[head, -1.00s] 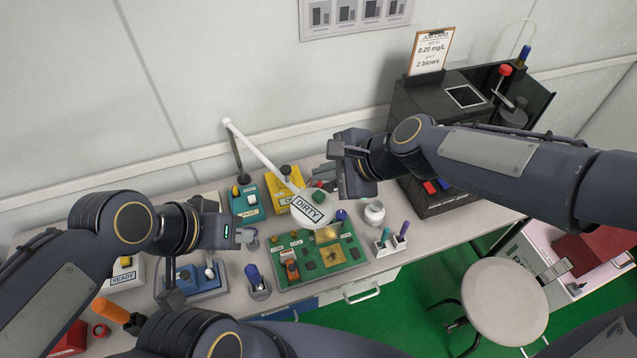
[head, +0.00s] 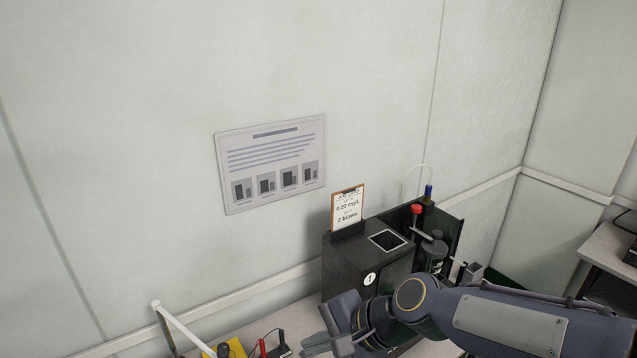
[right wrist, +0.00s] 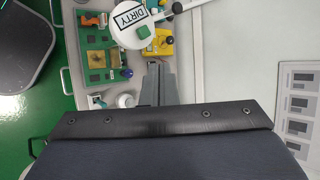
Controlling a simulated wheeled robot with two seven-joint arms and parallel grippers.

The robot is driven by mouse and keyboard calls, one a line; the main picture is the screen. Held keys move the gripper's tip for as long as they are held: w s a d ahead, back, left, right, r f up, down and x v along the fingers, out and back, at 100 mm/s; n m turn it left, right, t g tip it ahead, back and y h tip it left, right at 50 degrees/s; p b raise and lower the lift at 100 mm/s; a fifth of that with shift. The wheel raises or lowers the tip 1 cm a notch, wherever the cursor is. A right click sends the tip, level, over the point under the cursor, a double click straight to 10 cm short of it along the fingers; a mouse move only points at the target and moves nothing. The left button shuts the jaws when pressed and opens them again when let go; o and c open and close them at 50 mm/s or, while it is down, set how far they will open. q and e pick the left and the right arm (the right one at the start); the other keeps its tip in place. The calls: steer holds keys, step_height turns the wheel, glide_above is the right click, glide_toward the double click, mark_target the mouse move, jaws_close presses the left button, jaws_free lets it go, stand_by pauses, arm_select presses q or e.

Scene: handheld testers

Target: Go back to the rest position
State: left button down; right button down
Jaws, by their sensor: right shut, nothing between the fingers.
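My right gripper (head: 322,342) is at the bottom of the head view, in front of the black machine, with its arm coming in from the lower right. Its fingers (right wrist: 155,84) are together and empty in the right wrist view, pointing over the bench beside the DIRTY-labelled lamp head. My left gripper and arm are not in either current view.
The black machine (head: 345,265) carries a clipboard card (head: 347,208) reading 0.20 mg/L, 2 blows. A poster (head: 272,165) hangs on the wall. In the wrist view, the DIRTY lamp head (right wrist: 130,22), a green board (right wrist: 96,62) and a yellow tester (right wrist: 160,43) are near my fingers.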

steer(key=s+d+f+n+t+h, duration=0.1)
steer(key=s+d+n+h, duration=0.1)
steer(key=s+d, duration=0.5)
steer(key=s+d+f+n+t+h, duration=0.1)
steer(key=s+d+n, duration=0.4)
steer(key=d, duration=0.9)
steer(key=s+f+h, duration=0.1)
steer(key=s, duration=0.2)
steer(key=shift+d+f+n+t+h, duration=0.2)
steer(key=shift+d+n+t+h, duration=0.1)
steer(key=shift+d+h, duration=0.1)
